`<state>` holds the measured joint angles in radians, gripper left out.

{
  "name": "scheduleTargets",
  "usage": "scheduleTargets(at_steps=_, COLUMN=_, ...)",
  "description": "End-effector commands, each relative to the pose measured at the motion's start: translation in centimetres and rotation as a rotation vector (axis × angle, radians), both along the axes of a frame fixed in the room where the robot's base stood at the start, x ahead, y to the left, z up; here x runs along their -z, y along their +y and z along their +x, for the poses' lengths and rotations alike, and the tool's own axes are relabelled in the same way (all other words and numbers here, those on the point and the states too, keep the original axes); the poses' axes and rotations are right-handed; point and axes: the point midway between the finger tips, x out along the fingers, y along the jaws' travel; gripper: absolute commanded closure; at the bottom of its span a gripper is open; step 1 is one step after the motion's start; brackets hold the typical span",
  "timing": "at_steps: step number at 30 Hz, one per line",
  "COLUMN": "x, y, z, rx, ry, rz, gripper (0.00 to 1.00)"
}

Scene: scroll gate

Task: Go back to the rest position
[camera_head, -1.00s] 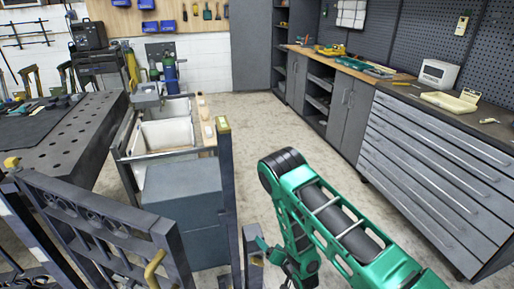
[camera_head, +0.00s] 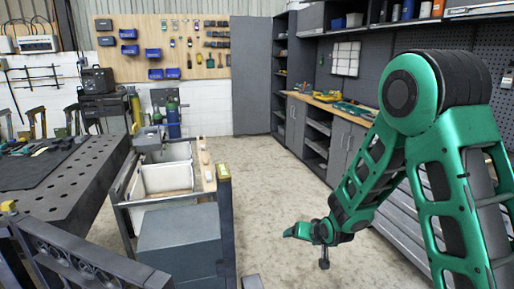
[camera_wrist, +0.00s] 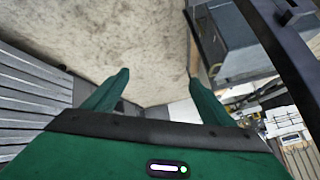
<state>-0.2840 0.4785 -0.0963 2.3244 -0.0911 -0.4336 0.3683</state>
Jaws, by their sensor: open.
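My green arm stands raised and folded at the right of the head view. My gripper (camera_head: 298,231) hangs at its end over the open floor, to the right of the dark gate post (camera_head: 226,225). In the wrist view my gripper (camera_wrist: 160,92) shows two green fingers spread apart with nothing between them. The scroll gate (camera_head: 80,262) is at the lower left of the head view, mostly cut off by the frame edge. My gripper is apart from the gate and the post.
A perforated metal table (camera_head: 85,190) is at the left. Workbenches and drawers (camera_head: 348,150) line the right side, partly behind my arm. The concrete floor (camera_head: 265,180) is clear.

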Motion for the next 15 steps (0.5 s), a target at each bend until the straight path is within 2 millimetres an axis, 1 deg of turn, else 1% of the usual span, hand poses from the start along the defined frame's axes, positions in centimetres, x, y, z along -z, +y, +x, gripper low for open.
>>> scheduleTargets(at_steps=1, x=-1.8, y=-0.9, z=-0.5, rx=0.000, ry=0.006, rz=-0.013, gripper=0.23)
scheduleTargets(at_steps=3, x=-3.6, y=-2.1, z=-1.6, rx=-0.005, ry=0.027, rz=-0.036, gripper=0.23)
scheduleTargets(at_steps=8, x=-7.5, y=-4.5, z=-4.5, rx=-0.021, ry=0.076, rz=-0.086, gripper=0.23)
scheduleTargets(at_steps=11, x=-9.8, y=-6.1, z=-6.6, rx=-0.030, ry=0.107, rz=-0.116, gripper=0.23)
scheduleTargets(at_steps=15, x=-12.7, y=-8.2, z=-10.1, rx=-0.045, ry=0.151, rz=-0.158, gripper=0.23)
